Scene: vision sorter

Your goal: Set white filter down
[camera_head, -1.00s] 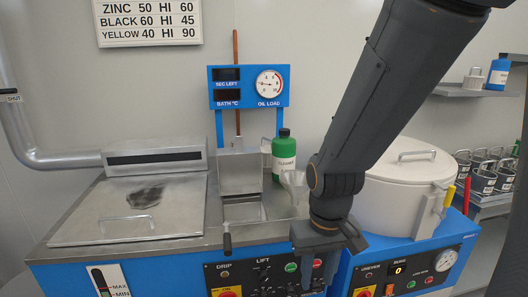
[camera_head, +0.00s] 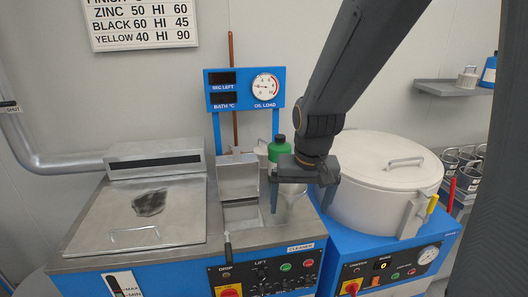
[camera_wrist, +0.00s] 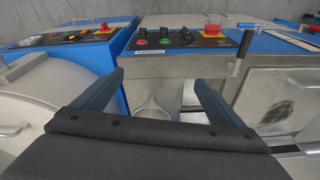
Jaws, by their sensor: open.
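A pale funnel-shaped piece (camera_head: 292,203), probably the white filter, sits on the steel bench top behind the front panel, partly hidden by my gripper. I cannot tell whether a finger touches the piece.
A green-capped cleaner bottle (camera_head: 279,147) stands just behind my gripper. A steel lift box (camera_head: 238,176) is close on the left, with a lidded steel tank (camera_head: 125,215) beyond it. A large white lidded drum (camera_head: 375,190) is close on the right. Control panels run along the front.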

